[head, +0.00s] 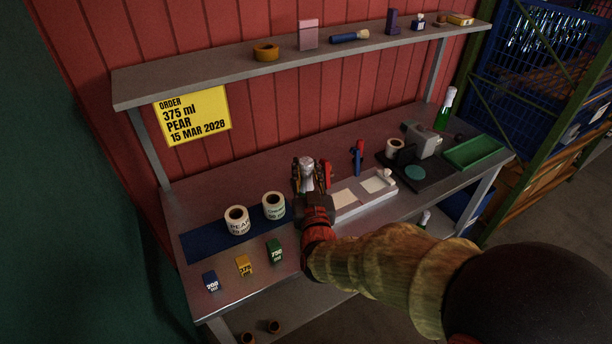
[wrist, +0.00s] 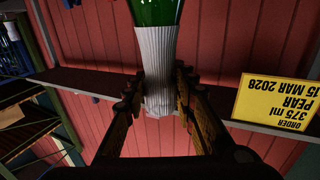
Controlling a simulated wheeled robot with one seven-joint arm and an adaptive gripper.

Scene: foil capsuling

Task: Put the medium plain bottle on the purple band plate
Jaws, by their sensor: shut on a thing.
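My gripper (head: 308,178) is shut on the foil-covered neck of a green glass bottle. In the head view the bottle's pale silver foil top (head: 307,168) shows between the fingers, above the bench; its body is hidden. In the wrist view, which is upside down, the ribbed whitish foil (wrist: 156,70) sits between my fingers (wrist: 158,100), with the green glass (wrist: 155,10) at the top edge. I cannot tell its size from these views. I cannot make out a plate with a purple band.
The bench holds two label rolls (head: 237,221) on a blue mat, size blocks (head: 244,266), a white two-pad tray (head: 352,209), a black-based device (head: 390,172) and a green tray (head: 490,150). A green bottle (head: 444,117) stands at the back right. A shelf (head: 210,77) overhangs the bench.

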